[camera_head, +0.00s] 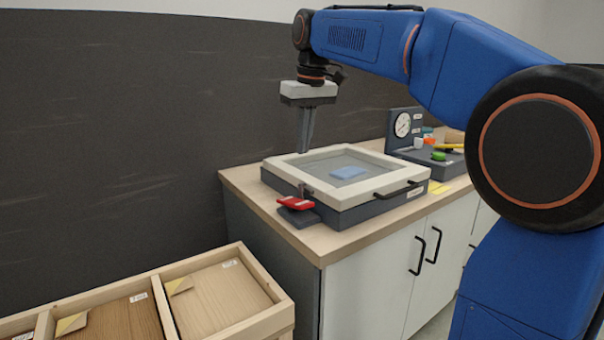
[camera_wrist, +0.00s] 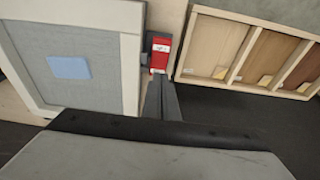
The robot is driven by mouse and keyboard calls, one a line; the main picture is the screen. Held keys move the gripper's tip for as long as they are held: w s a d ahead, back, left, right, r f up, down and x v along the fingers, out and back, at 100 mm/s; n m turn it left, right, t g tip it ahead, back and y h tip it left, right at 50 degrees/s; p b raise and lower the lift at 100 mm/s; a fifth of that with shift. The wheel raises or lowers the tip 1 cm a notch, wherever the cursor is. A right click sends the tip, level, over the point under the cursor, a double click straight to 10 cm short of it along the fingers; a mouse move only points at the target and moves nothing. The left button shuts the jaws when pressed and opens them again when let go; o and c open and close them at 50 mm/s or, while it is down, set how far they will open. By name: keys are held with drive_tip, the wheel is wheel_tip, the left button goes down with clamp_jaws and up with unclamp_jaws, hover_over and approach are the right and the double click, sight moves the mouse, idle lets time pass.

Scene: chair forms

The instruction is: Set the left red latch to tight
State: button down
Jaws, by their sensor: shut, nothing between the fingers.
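A red latch (camera_head: 296,203) with a small white label sits on a dark block at the near left side of a framed box (camera_head: 379,209). The box has a cream frame, a dark base and a clear lid with a blue pad (camera_head: 348,173) under or on it. My gripper (camera_head: 304,152) is shut and empty, pointing down above the box's left rear edge. In the wrist view the red latch (camera_wrist: 160,55) lies just beyond the fingertips (camera_wrist: 161,76). I cannot tell whether they touch it. The latch's tight and loose marks are too small to read.
A black handle (camera_head: 399,189) is on the box's front. A dark panel with a gauge (camera_head: 403,125) and small coloured items stands behind it on the wooden counter (camera_head: 341,245). A divided wooden tray (camera_head: 220,295) is at the lower left. A dark wall rises behind.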

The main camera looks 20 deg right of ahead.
approach(306, 204)
drive_tip(key=w+f, duration=0.2)
drive_tip(key=f, duration=0.1)
drive_tip(key=w+a+f, duration=0.1)
drive_tip(key=w+f, duration=0.1)
drive_tip(key=shift+a+f, duration=0.1)
drive_tip(key=shift+f, duration=0.05)
drive_tip(key=shift+s+f, duration=0.15)
drive_tip(key=shift+f, duration=0.35)
drive_tip(key=shift+s+f+t+y, duration=0.3)
drive_tip(key=shift+s+t, duration=0.2)
drive_tip(key=shift+t, duration=0.4)
drive_tip(key=shift+s+d+f+t+y, duration=0.4)
drive_tip(key=shift+s+f+t, duration=0.15)
drive_tip(key=shift+t, duration=0.45)
drive_tip(key=shift+s+f, duration=0.25)
drive_tip(key=shift+s, duration=0.05)
drive_tip(key=shift+d+f, duration=0.1)
